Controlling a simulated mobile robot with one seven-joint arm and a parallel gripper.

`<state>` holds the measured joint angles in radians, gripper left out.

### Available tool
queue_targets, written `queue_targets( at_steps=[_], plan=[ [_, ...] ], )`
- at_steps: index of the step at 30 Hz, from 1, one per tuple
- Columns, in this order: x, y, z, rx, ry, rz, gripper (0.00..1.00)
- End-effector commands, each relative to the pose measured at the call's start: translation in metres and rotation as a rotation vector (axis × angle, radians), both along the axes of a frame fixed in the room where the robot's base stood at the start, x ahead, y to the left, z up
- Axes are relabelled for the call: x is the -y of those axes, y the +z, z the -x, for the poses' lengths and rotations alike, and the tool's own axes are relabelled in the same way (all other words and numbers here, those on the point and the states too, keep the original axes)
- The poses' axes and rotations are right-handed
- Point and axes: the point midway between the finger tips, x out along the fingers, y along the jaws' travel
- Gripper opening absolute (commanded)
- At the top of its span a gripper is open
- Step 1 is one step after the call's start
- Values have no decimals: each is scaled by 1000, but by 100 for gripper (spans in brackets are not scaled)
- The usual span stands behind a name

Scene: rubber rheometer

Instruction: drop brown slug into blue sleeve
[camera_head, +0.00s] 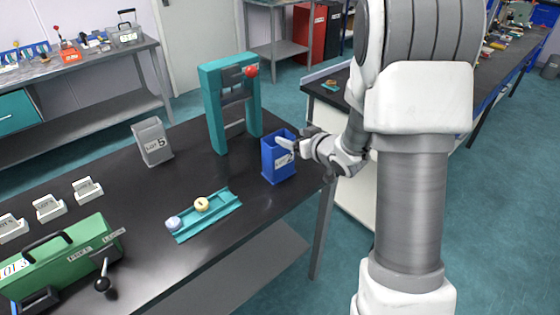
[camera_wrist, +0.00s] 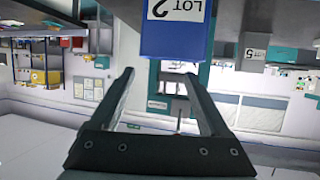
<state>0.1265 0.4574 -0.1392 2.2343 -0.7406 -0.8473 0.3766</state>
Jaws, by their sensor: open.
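The blue sleeve (camera_head: 278,158), labelled LOT 2, stands upright on the black table. In the wrist view the blue sleeve (camera_wrist: 175,42) appears upside down, just beyond my fingertips. My gripper (camera_head: 287,144) is at the sleeve's upper right side in the head view. Its fingers are spread with nothing between them in the wrist view (camera_wrist: 157,73). I cannot make out a brown slug for certain, and the inside of the sleeve is hidden. A teal tray (camera_head: 213,221) holds a cream-yellow slug (camera_head: 201,204) and a pale lavender slug (camera_head: 173,223).
A teal press frame (camera_head: 215,110) with a red knob stands behind the sleeve. A grey LOT 5 sleeve (camera_head: 153,143) stands further left. A green machine (camera_head: 62,265) and several white label blocks occupy the left end. Clear table lies between the tray and blue sleeve.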

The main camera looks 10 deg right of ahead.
Motion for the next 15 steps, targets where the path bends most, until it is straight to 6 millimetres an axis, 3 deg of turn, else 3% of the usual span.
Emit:
queue_targets(
  at_steps=[15],
  plan=[
    [32,46,101,2,-5,1,80]
  ],
)
